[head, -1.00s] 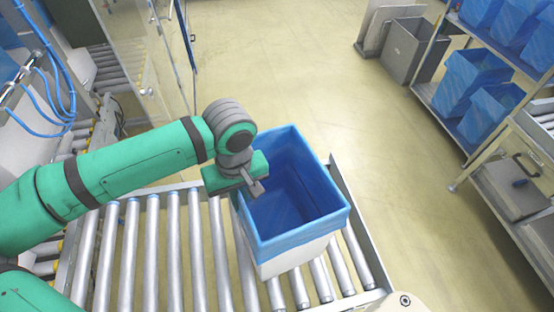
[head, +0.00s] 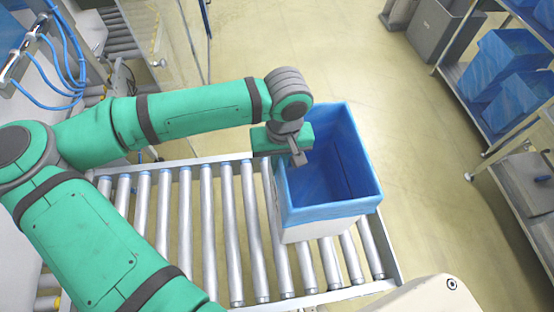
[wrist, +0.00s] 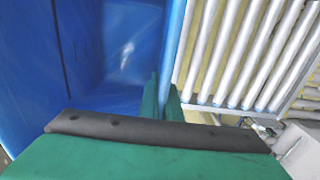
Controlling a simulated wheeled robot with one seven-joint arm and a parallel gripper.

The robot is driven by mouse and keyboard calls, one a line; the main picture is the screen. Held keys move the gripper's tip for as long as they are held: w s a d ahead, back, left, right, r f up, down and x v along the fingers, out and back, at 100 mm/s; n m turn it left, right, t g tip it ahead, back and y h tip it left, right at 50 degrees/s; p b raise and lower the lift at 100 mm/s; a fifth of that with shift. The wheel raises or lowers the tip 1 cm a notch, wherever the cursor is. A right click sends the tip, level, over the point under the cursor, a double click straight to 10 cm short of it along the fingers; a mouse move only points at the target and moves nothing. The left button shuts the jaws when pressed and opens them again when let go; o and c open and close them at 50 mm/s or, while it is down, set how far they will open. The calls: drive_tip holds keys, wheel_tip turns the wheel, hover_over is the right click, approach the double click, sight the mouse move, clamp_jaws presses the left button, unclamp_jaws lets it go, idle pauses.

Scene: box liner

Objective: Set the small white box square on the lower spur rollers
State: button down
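The small white box (head: 318,230) is lined with a blue liner (head: 330,210) folded over its rim, and only its lower white part shows. It is upright over the right end of the spur rollers (head: 232,235); I cannot tell whether its base touches them. Its front edge runs nearly parallel to the spur's near rail. My gripper (head: 297,157) is at the box's left wall. In the wrist view its fingers (wrist: 162,98) straddle the blue-covered wall (wrist: 172,45), closed on it. The box's interior looks empty; its underside is hidden.
Bare rollers lie left of the box. A metal side rail (head: 385,250) bounds the spur on the right. A shelf rack (head: 470,100) with blue-lined boxes (head: 510,62) stands at the right, beyond clear floor. A glass-panelled frame (head: 165,40) stands at the back left.

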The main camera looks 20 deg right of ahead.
wheel_tip(320, 180, down, 3)
drive_tip(key=shift+s+d+r, duration=0.15)
drive_tip(key=shift+f, duration=1.6)
drive_tip(key=c, duration=1.4)
unclamp_jaws()
drive_tip(key=shift+c, duration=0.2)
drive_tip(key=shift+r, duration=0.1)
